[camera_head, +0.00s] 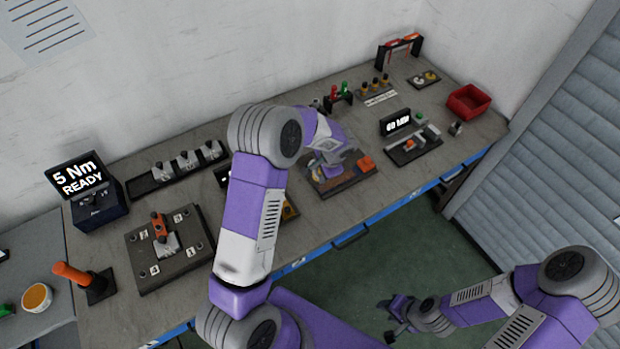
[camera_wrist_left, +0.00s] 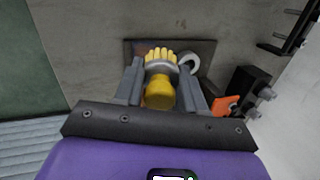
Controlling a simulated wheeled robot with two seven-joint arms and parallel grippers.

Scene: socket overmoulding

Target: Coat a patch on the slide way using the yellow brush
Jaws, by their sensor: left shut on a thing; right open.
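My left gripper (camera_head: 335,160) is over a dark base plate (camera_head: 345,184) at the middle of the bench. In the left wrist view my left gripper (camera_wrist_left: 161,88) is shut on the yellow brush (camera_wrist_left: 159,93), its bristles pointing away from the wrist. The bristles overlap the dark plate (camera_wrist_left: 207,47) in that view; whether they touch anything is unclear. The slide way cannot be told apart clearly; the gripper and brush hide part of the plate. My right gripper (camera_head: 397,318) is open and empty, low over the green floor, away from the bench.
An orange block (camera_head: 366,163) sits at the plate's right side. A pale ring (camera_wrist_left: 189,64) lies beside the bristles. A fixture with a display (camera_head: 396,123) stands to the right, and a red bin (camera_head: 468,101) at the far right. A clamping plate (camera_head: 168,262) is to the left.

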